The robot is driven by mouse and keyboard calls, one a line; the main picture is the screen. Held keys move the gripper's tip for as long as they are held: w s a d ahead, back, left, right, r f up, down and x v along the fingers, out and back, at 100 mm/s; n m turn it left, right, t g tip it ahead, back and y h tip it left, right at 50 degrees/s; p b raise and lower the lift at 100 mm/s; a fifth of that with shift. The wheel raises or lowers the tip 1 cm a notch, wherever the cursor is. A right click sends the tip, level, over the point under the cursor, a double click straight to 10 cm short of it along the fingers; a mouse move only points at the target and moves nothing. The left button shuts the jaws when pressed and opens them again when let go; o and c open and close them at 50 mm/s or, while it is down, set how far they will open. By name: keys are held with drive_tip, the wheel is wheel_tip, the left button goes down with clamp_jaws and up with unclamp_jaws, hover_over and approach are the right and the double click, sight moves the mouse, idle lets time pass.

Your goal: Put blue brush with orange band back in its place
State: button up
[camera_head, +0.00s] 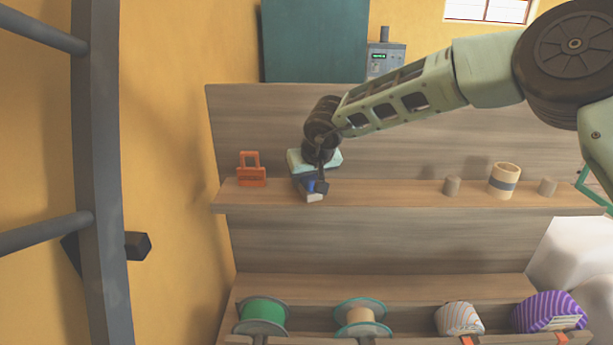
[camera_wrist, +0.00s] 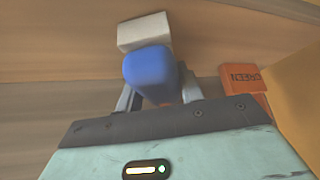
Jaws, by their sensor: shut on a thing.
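The blue brush (camera_wrist: 151,75) fills the middle of the wrist view, with a pale off-white block-like end (camera_wrist: 144,32) beyond the blue part. In the head view the brush (camera_head: 309,185) shows small at the left part of the wooden shelf. My gripper (camera_wrist: 155,100) is shut on the blue part, with a grey finger on each side. In the head view my gripper (camera_head: 318,182) is over the shelf, and the brush's pale end is near the shelf's front edge. I cannot tell whether the brush touches the shelf. No orange band shows on it.
An orange holder (camera_head: 251,170) stands left of my gripper on the shelf (camera_head: 390,192); it also shows in the wrist view (camera_wrist: 241,78). A banded cylinder (camera_head: 503,181) and two small brown cylinders stand to the right. The shelf between is clear. Spools (camera_head: 262,317) sit below.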

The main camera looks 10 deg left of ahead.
drive_tip(key=shift+f, duration=0.1)
drive_tip(key=o, duration=0.9)
drive_tip(key=shift+o, duration=0.2)
